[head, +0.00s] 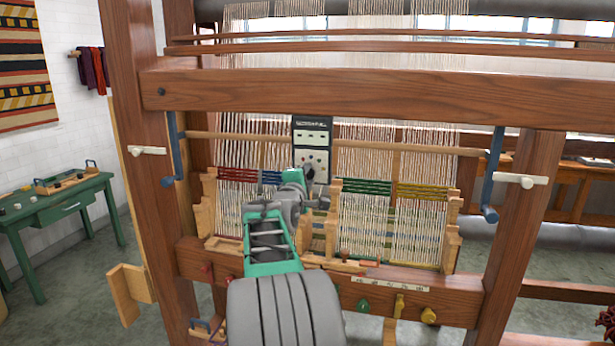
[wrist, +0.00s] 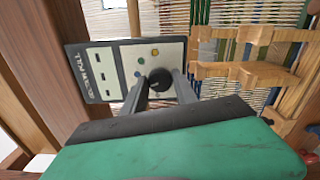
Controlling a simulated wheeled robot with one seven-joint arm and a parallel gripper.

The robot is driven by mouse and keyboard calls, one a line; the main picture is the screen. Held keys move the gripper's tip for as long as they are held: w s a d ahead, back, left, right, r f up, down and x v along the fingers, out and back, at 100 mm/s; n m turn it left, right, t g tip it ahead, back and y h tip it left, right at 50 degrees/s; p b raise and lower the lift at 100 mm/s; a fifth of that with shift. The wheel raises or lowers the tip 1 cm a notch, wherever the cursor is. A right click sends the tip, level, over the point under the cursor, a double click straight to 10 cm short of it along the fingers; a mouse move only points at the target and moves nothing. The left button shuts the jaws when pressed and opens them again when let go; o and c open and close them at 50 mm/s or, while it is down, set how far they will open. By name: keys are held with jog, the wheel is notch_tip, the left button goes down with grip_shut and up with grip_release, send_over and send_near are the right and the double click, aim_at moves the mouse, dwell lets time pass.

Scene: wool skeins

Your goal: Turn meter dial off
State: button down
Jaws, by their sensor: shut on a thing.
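The meter (head: 312,142) is a dark-framed box with a pale panel, fixed upright in the middle of the loom. In the wrist view the meter (wrist: 108,62) shows sideways, with dark slots, small coloured buttons and a round black dial (wrist: 160,79). My gripper (wrist: 158,88) has its two grey fingers on either side of the dial and is shut on it. The dial's pointer mark cannot be made out.
The loom's wooden beam (head: 350,97) crosses above my arm. Wooden brackets (wrist: 235,70) stand close beside the meter, with warp threads behind. Coloured knobs (head: 398,306) line the lower beam. A green table (head: 60,215) stands at the left.

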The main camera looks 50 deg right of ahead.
jog(key=n+p, duration=0.4)
jog(key=n, duration=0.7)
jog(key=shift+w+r+n+p, duration=0.1)
jog(key=shift+r+n+p, duration=0.05)
jog(key=shift+n+p, duration=0.25)
dwell(0.3)
jog(key=c, duration=1)
grip_release()
jog(key=shift+o, duration=0.2)
jog(key=b+v, duration=0.2)
jog(key=v, duration=0.5)
jog(key=shift+a, duration=0.4)
